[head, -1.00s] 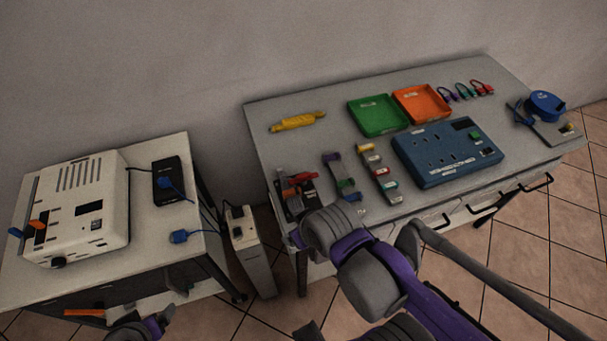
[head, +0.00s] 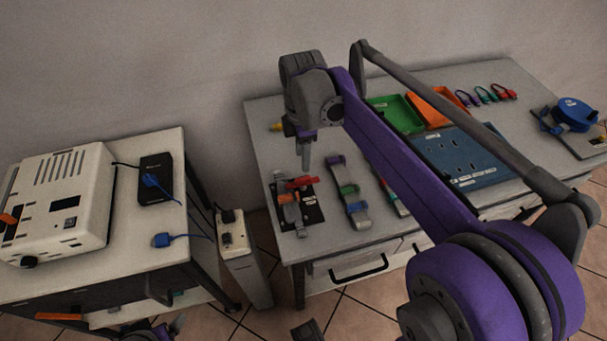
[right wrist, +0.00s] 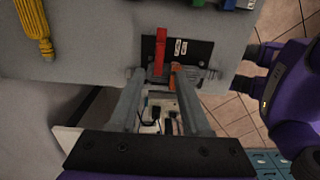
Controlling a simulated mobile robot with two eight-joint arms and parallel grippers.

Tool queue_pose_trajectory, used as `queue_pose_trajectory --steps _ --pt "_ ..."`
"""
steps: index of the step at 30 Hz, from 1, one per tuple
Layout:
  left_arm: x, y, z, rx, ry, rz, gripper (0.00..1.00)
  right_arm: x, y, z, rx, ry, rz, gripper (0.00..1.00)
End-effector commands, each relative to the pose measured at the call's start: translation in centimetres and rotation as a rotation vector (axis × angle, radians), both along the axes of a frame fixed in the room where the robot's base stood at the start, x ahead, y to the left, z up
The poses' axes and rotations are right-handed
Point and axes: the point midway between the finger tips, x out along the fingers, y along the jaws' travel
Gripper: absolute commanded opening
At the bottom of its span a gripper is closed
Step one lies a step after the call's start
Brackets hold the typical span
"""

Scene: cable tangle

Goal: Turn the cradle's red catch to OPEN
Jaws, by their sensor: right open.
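The cradle is a black plate (head: 314,207) with grey parts, at the left end of the long grey table. Its red catch (head: 302,183) lies across the plate's far part. In the right wrist view the red catch (right wrist: 160,50) stands just beyond my fingertips, near two white labels whose text I cannot read. My right gripper (head: 305,160) is above the cradle, pointing down. In the right wrist view its two fingers (right wrist: 158,72) are apart with nothing gripped. A small purple and grey part of my left arm shows at the bottom edge; its jaws are unclear.
An orange piece (right wrist: 174,77) is close by the right finger. Green (head: 392,112) and orange (head: 425,98) trays and a blue panel (head: 470,165) are behind my arm.

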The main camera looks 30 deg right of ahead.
Motion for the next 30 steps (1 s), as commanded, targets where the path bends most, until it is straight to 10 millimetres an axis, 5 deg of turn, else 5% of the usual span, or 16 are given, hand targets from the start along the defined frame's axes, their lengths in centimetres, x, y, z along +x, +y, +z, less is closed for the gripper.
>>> queue_pose_trajectory --steps 12,25,30 --pt "-0.1 0.0 -1.2 0.000 0.004 0.000 0.89 0.0 0.0 -7.2 0.000 -0.001 -0.002 0.47" --pt "-0.1 0.0 -1.2 0.000 0.004 0.000 0.89 0.0 0.0 -8.2 0.000 -0.002 -0.002 0.47" --pt "-0.1 0.0 -1.2 0.000 0.004 0.000 0.89 0.0 0.0 -8.2 0.000 -0.002 -0.002 0.17"
